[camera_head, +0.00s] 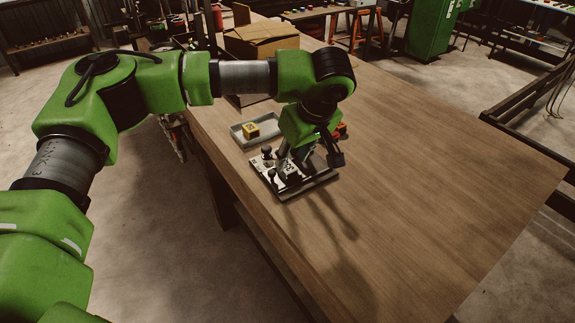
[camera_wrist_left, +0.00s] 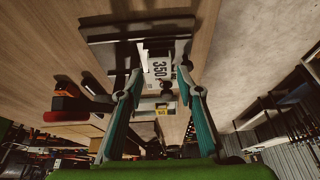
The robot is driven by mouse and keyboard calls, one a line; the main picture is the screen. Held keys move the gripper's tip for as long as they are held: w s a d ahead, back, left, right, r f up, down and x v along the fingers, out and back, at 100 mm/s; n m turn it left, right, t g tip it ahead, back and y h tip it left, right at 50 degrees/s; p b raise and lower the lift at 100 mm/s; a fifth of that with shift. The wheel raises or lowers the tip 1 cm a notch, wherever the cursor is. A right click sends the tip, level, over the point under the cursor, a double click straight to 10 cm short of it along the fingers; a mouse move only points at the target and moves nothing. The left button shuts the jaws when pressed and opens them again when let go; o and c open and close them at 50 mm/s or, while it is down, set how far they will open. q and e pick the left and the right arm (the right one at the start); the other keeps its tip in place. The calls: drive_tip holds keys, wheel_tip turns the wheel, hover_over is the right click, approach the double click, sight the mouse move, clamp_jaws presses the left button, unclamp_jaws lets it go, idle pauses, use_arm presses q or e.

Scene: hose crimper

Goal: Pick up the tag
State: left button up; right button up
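A white tag marked "350" (camera_wrist_left: 159,68) shows in the left wrist view, between and beyond my fingers, at a dark-edged plate (camera_wrist_left: 110,27). In the head view the plate (camera_head: 318,187) lies near the table's left edge, with small black-knobbed parts on it. My left gripper (camera_head: 308,160) points down over the plate. In the left wrist view my left gripper (camera_wrist_left: 160,88) is open, with its two teal-sided fingers apart on either side of the tag. I cannot tell whether either finger touches it. My right gripper is not in view.
A shallow grey tray (camera_head: 238,139) with a yellow block (camera_head: 251,130) lies behind the plate on the wooden table (camera_head: 430,190). An orange-red object (camera_head: 341,130) shows beside my gripper. A cardboard box (camera_head: 262,40) stands farther back. The table's right side is clear.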

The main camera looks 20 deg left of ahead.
sight(287, 166)
use_arm(q)
drive_tip(key=p+x, duration=0.1)
drive_tip(key=x, duration=0.2)
drive_tip(key=shift+w+a+f, duration=0.1)
drive_tip(key=shift+a+f, duration=0.1)
drive_tip(key=shift+w+f, duration=0.1)
drive_tip(key=shift+f, duration=0.1)
drive_tip(key=c, duration=0.5)
drive_tip(key=shift+c, duration=0.3)
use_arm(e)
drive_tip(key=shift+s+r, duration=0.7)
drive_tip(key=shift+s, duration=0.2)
use_arm(q)
drive_tip(key=shift+r, duration=0.1)
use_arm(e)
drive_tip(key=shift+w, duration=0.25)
